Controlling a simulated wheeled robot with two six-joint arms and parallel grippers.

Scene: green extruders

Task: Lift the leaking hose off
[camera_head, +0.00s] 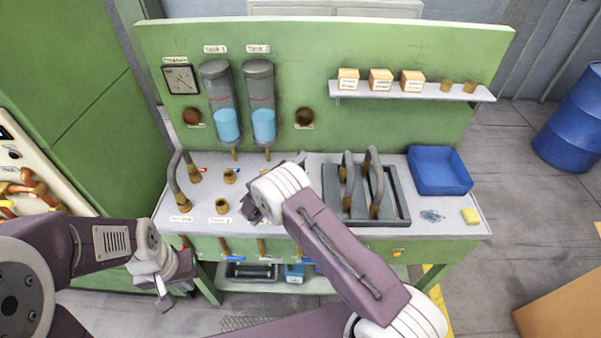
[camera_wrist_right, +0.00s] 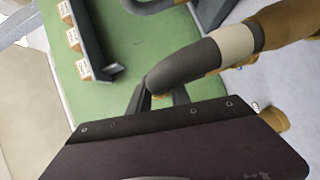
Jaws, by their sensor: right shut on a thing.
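In the right wrist view a dark grey hose (camera_wrist_right: 185,68) with a pale band and a brass end runs between the fingertips. My right gripper (camera_wrist_right: 160,98) is shut on it. In the head view my right gripper (camera_head: 251,208) is over the bench's middle, near the brass fittings (camera_head: 222,205), and my own wrist hides most of the held hose. Whether the hose touches a fitting cannot be told. My left gripper (camera_head: 161,287) hangs in front of the bench at the lower left, away from the hoses; its jaw opening is unclear.
Another grey hose (camera_head: 172,180) stands at the bench's left. Two hoses (camera_head: 372,167) stand in a dark tray (camera_head: 396,211). A blue bin (camera_head: 438,170), a small puddle-like patch (camera_head: 432,216) and a yellow sponge (camera_head: 470,216) are at right. Two tanks (camera_head: 218,85) hang behind.

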